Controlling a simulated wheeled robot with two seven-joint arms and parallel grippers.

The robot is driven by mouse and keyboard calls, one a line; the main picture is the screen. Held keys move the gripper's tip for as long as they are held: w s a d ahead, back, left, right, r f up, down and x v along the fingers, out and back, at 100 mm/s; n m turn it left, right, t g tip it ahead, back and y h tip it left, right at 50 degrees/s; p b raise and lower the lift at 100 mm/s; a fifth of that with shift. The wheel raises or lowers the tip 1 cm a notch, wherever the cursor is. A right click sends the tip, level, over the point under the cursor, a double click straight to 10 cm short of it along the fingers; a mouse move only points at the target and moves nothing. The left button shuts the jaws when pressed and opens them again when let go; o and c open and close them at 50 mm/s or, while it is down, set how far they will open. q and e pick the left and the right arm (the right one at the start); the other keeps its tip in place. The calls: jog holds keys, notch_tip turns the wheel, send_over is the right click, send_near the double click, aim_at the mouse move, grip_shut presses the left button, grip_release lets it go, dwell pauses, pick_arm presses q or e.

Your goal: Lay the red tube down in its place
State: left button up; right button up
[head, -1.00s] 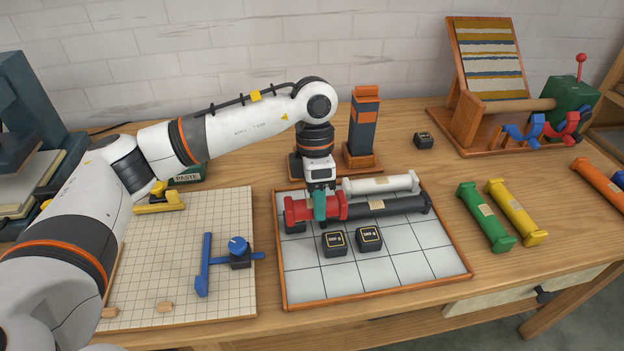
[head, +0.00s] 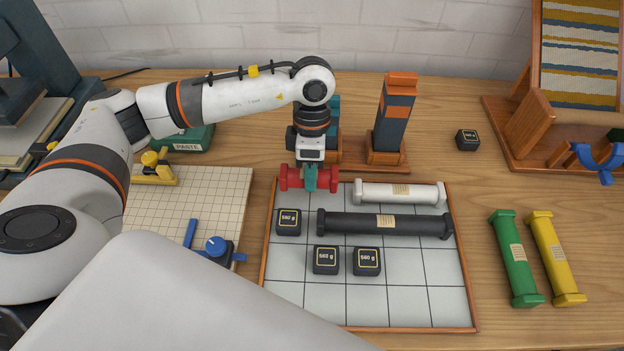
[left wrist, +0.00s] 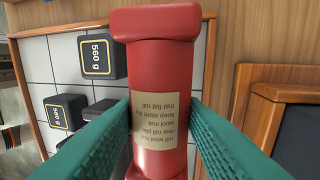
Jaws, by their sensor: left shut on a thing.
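The red tube (head: 291,178) is in my left gripper (head: 310,180), at the back left of the tiled tray (head: 450,290). My left gripper is shut on its middle. In the left wrist view the red tube (left wrist: 165,70) fills the centre, with its label between the green fingers (left wrist: 165,135). It appears held above the tray's back edge; its exact height is hard to tell. A white tube (head: 375,193) and a black tube (head: 350,223) lie in the tray beside it. My right gripper is not in view.
Black weights (head: 288,222) stand in the tray, including two in the middle (head: 326,260). Behind the tray stands a dark post with orange bands (head: 393,120). Green (head: 513,258) and yellow (head: 552,258) tubes lie on the table at right. A gridded board (head: 215,190) lies left.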

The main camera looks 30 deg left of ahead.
pick_arm(q)
notch_tip(320, 180, down, 4)
jog(key=shift+r, duration=0.1)
jog(key=shift+f, duration=0.3)
jog(key=o, duration=1)
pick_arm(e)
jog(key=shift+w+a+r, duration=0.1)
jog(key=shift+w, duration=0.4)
pick_arm(q)
jog(key=shift+r+p, duration=0.3)
jog(key=r, duration=0.3)
jog(key=w+r+b, duration=0.1)
jog(key=r, duration=0.3)
jog(key=w+a+r, duration=0.1)
jog(key=r, duration=0.3)
jog(key=shift+w+r+b, duration=0.1)
jog(key=shift+r+b, duration=0.15)
jog(key=shift+b, duration=0.1)
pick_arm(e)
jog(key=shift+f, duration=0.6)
